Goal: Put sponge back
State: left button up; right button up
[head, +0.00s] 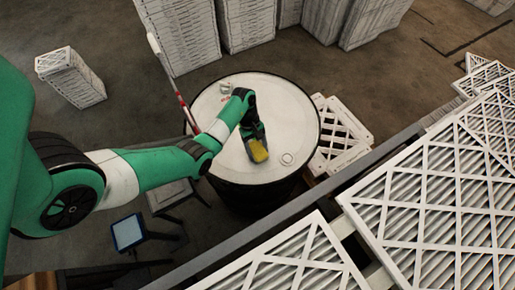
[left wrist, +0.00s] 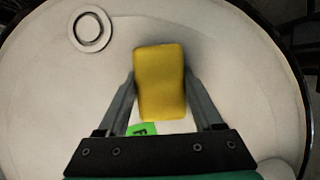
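My left gripper (head: 256,139) reaches down over the drum top at the sponge. In the left wrist view the sponge (left wrist: 160,82) sits between the two fingers of the left gripper (left wrist: 160,85), and the fingertips meet its left and right sides. I cannot tell whether the sponge rests on the drum or is just above it. My right gripper is not in view.
A ring-shaped cap (head: 287,158) and a small fitting (head: 226,88) are on the drum top. A red-and-white pole (head: 181,104) stands at its left. Filters lie on a railed surface (head: 378,192) at right. Stacked filters (head: 185,35) stand behind. A blue-screened device (head: 128,232) is at lower left.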

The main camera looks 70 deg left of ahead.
aim_at(254, 144)
pick_arm(q)
jog(key=o, duration=0.5)
jog(key=shift+c, duration=0.2)
jog(key=shift+r, duration=0.25)
jog(key=p+v, duration=0.3)
jog(key=v, duration=0.4)
jog(key=shift+r, duration=0.1)
jog(key=p+v, duration=0.2)
jog(key=v, duration=0.1)
jog(key=shift+a+r+p, duration=0.1)
jog(key=shift+r+p, duration=0.25)
jog(key=shift+p, duration=0.05)
jog(key=shift+a+r+p, duration=0.3)
jog(key=shift+r+p, duration=0.05)
jog(key=shift+r, duration=0.1)
